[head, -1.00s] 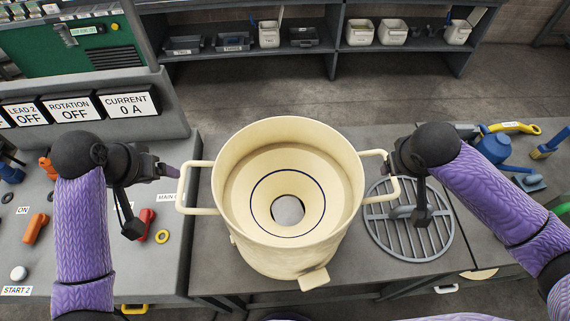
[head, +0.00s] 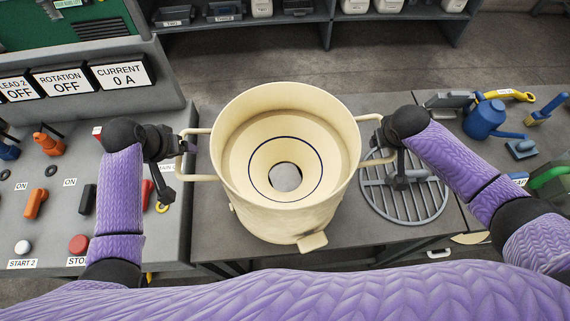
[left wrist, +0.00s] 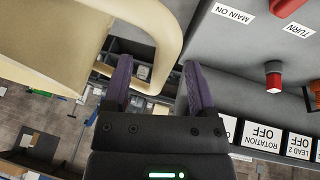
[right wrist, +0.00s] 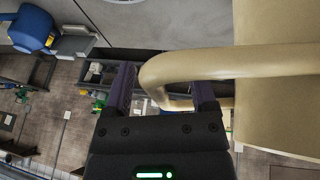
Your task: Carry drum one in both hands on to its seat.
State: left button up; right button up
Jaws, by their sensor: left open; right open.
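Drum one, taken to be the cream drum (head: 232,185), is upright over the grey bench, with a funnel-like inside and a loop handle on each side. My left gripper (head: 184,140) is open at the left handle (head: 200,178). In the left wrist view, that handle's bend (left wrist: 160,75) shows between the spread fingers (left wrist: 158,88). My right gripper (head: 380,145) is open at the right handle (head: 372,118). In the right wrist view, its bend (right wrist: 152,75) shows between the fingers (right wrist: 163,92). I cannot tell which place is the seat.
A round grey grate (head: 400,205) lies on the bench right of the drum, beneath my right gripper. A control panel with switches and buttons (head: 78,243) stands at left. A blue can (head: 484,118) and tools are at far right. Shelves (head: 300,22) stand behind open floor.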

pick_arm(q)
jog(key=shift+d+f, duration=0.1)
jog(key=shift+f, duration=0.1)
pick_arm(e)
jog(key=shift+d+f, duration=0.1)
jog(key=shift+f, duration=0.15)
pick_arm(q)
grip_shut()
pick_arm(e)
grip_shut()
dwell(0.8)
